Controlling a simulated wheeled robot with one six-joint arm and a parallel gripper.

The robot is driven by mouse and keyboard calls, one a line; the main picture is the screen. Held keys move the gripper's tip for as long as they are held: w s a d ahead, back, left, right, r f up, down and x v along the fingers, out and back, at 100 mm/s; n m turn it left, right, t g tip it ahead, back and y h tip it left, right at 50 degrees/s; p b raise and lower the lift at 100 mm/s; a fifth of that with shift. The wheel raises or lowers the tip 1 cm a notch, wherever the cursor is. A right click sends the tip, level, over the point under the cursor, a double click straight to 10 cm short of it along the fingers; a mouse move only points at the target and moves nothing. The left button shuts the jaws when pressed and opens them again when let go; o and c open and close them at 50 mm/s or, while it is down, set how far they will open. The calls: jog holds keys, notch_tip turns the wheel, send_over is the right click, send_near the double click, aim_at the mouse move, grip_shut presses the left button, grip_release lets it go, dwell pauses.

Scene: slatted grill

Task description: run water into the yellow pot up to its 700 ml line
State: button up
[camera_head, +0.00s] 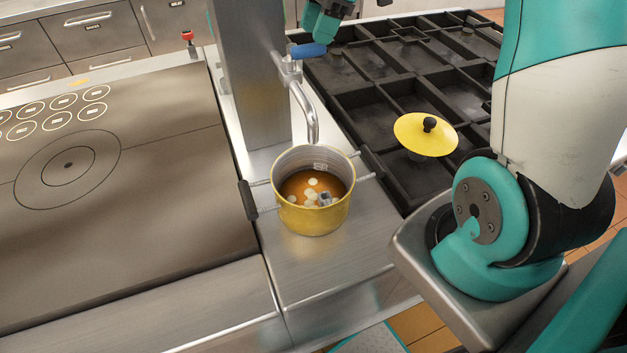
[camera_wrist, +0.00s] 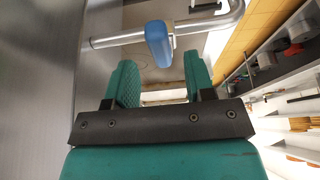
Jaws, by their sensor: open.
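The yellow pot (camera_head: 312,217) stands upright on the steel strip below the tap spout (camera_head: 312,128). Brownish liquid with several pale round pieces shows inside it, and small markings are on its inner wall. No water stream shows at the spout. The blue tap handle (camera_head: 307,50) sits at the top of the tap. My gripper (camera_head: 322,28) is just behind and above it in the head view, partly cut off by the picture's top edge. In the wrist view, the blue handle (camera_wrist: 158,44) is beyond and between the fingertips of my open gripper (camera_wrist: 160,78); contact cannot be told.
A steel column (camera_head: 250,80) rises behind the tap. A flat hotplate (camera_head: 110,190) lies to the left. The black slatted grill (camera_head: 370,70) lies to the right, with a yellow lid (camera_head: 425,134) on it. My arm fills the right side.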

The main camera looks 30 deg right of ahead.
jog(key=p+v, duration=1)
jog(key=v, duration=0.4)
jog(key=shift+r+p, duration=0.25)
jog(key=shift+p, duration=0.05)
dwell(0.4)
jog(key=shift+f, duration=0.1)
dwell(0.6)
